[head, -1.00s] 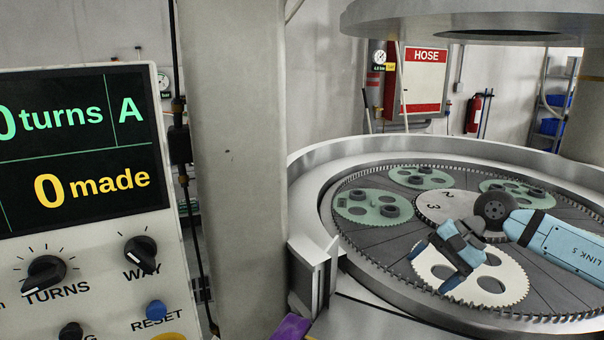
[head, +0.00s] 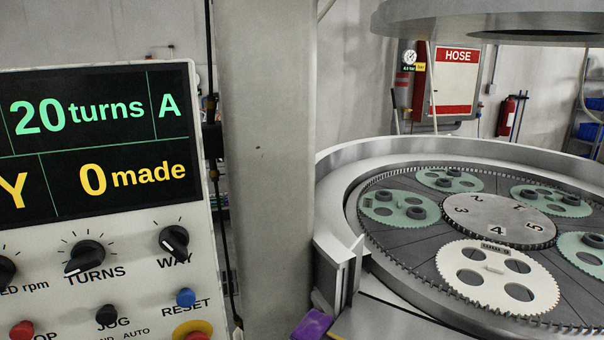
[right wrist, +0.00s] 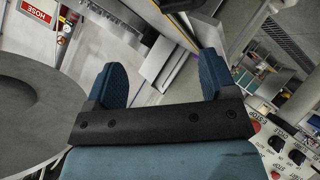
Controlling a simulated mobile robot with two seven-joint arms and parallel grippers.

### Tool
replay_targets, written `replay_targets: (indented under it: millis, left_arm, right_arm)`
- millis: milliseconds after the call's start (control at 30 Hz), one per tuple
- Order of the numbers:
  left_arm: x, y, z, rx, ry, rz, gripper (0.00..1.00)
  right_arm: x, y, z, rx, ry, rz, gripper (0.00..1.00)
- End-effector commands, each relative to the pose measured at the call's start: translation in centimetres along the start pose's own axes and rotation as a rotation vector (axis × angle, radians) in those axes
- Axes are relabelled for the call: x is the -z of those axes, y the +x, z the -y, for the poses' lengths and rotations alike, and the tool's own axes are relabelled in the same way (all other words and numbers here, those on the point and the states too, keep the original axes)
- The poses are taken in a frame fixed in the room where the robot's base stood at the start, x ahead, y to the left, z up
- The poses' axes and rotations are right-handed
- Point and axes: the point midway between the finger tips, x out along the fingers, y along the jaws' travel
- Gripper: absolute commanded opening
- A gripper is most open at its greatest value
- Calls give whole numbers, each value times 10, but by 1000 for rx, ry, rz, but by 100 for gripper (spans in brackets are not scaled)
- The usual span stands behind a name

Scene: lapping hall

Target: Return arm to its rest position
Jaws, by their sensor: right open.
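My right gripper (right wrist: 162,85) shows only in the right wrist view. Its two blue fingers stand wide apart with nothing between them. It is clear of the machine, with a grey round plate (right wrist: 30,110) at the left of that view and the control panel (right wrist: 290,145) at the lower right. My right arm is out of the head view. My left gripper is in neither current view.
The lapping machine's toothed ring (head: 375,235) surrounds green carriers (head: 398,210), a white carrier (head: 497,277) and a numbered centre disc (head: 500,222). A grey column (head: 265,170) stands between it and the control panel (head: 130,235). A large upper plate (head: 490,22) hangs above.

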Motion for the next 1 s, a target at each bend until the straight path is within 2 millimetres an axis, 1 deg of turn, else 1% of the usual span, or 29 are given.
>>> replay_targets:
  millis: [33,100,200,400,600,633,700,867,1000]
  left_arm:
    - [2,1,0,0,0,-3,0]
    - [3,2,1,1,1,-5,0]
    - [4,2,1,1,1,-8,0]
    - [5,2,1,1,1,-9,0]
    - [3,1,1,1,0,-5,0]
    - [2,2,0,1,0,-5,0]
    - [-1,2,0,0,0,-4,0]
    - [-6,3,-1,-1,-2,2,0]
    - [-10,5,-2,-3,-3,3,0]
  right_arm:
    - [-19,-10,14,61,92,79,78]
    - [-39,-23,30,129,195,173,78]
    - [-62,-41,49,205,313,288,78]
    - [-94,-77,78,316,490,482,78]
    - [-115,-110,100,398,616,642,78]
    - [-118,-112,103,405,629,655,78]
    - [-118,-99,108,395,624,614,78]
    - [-120,-77,122,382,627,539,78]
    - [-123,-56,137,371,632,462,78]
